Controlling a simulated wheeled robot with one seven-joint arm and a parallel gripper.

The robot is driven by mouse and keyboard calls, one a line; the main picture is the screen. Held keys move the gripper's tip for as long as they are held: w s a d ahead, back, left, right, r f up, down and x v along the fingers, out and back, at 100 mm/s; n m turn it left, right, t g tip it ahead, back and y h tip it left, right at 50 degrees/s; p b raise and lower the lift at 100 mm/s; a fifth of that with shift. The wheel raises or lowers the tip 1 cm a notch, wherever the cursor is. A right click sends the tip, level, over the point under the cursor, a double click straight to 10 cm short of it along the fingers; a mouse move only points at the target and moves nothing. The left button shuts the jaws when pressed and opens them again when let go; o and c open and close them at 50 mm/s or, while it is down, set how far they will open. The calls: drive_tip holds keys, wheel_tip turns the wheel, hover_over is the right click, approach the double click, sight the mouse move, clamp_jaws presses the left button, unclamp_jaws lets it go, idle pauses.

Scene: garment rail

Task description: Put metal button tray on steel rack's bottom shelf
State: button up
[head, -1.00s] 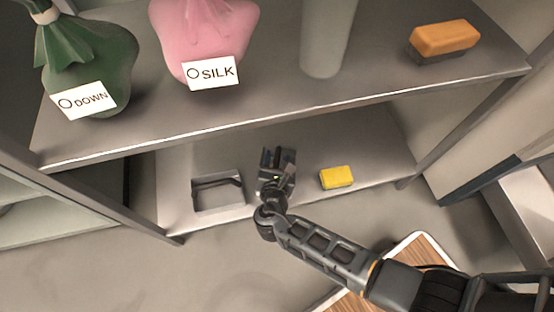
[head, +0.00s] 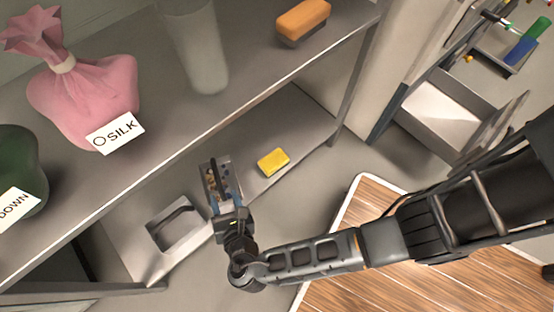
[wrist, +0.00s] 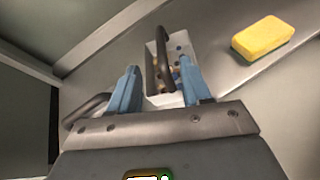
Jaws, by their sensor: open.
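The metal button tray (head: 207,184), a small grey tray with a dark bar handle and several small buttons in it, sits on the steel rack's bottom shelf (head: 287,118). It also shows in the wrist view (wrist: 152,56), upright, with its handle running lengthwise. My gripper (head: 227,203) is open at the tray's near end. In the wrist view my blue fingers (wrist: 160,76) stand apart, one to each side of the tray's near end, with the handle not between closed fingers. Whether a finger touches the tray I cannot tell.
A similar empty tray (head: 160,246) stands left of it, a yellow sponge (head: 273,162) right. The upper shelf (head: 165,125) overhangs, bearing a pink sack (head: 85,95), a green sack (head: 18,170), a grey cylinder (head: 195,50) and an orange brush (head: 303,20). A wooden board (head: 340,285) lies below.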

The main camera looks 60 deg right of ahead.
drive_tip(key=s+d+f+m+g+y, duration=0.25)
drive_tip(key=s+d+m, duration=0.2)
drive_tip(key=s, duration=0.45)
drive_tip(key=s+d+r+m+y, duration=0.1)
drive_tip(key=s+r+m+y, duration=0.3)
drive_tip(key=s+m, duration=0.3)
drive_tip(key=s+r+m+t, duration=0.2)
drive_tip(key=r+m, duration=0.3)
drive_tip(key=r, duration=0.5)
drive_tip(key=s+d+r+m+t+y, duration=0.1)
drive_tip(key=r+m, duration=0.4)
drive_tip(key=r, duration=0.5)
drive_tip(key=s+r+m+t, duration=0.3)
drive_tip(key=s+r+m, duration=0.2)
drive_tip(key=r, duration=0.6)
drive_tip(key=shift+d, duration=0.35)
drive_tip(key=shift+y, duration=0.25)
